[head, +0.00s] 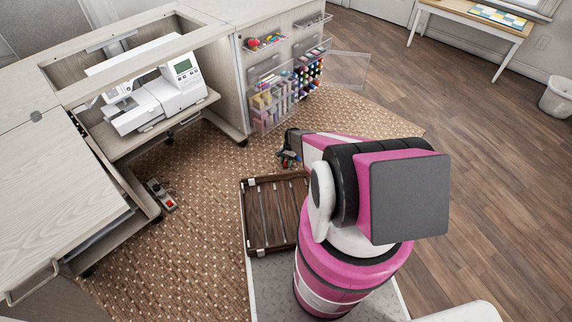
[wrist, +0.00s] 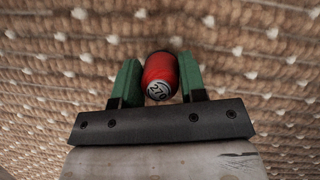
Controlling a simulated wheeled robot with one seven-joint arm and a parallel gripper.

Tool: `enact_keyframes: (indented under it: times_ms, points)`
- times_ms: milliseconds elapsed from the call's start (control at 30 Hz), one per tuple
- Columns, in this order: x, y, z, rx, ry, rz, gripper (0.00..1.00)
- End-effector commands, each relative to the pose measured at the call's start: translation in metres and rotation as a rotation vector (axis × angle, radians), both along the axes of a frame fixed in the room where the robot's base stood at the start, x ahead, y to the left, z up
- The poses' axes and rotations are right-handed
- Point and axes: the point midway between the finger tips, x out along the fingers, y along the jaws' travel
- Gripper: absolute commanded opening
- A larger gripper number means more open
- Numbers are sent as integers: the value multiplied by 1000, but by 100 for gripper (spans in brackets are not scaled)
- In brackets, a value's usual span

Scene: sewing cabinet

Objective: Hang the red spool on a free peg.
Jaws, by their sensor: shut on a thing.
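My gripper (wrist: 158,82) is shut on the red spool (wrist: 159,70), with one green finger on each side of it. The spool's pale labelled end faces the wrist camera. Behind it the wrist view shows only carpet. In the head view my gripper (head: 288,155) is partly hidden behind my arm, near the floor in front of the cabinet, and the spool cannot be made out there. A rack of colored spools (head: 308,72) sits on the cabinet's side, to the right of clear bins. Single pegs are too small to tell.
A clear door (head: 347,69) stands open at the rack's right. A white sewing machine (head: 155,92) stands in the cabinet (head: 222,75). A foot pedal (head: 161,195) lies on the carpet (head: 205,195).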

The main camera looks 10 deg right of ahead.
Motion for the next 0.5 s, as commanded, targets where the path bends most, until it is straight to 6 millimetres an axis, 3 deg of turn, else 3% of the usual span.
enact_keyframes:
  times_ms: [100, 467, 500]
  points:
    - [1, 0, -15, 0, 1, 0, 13]
    - [0, 0, -17, 1, 1, 0, 13]
    - [0, 0, -17, 1, 1, 0, 45]
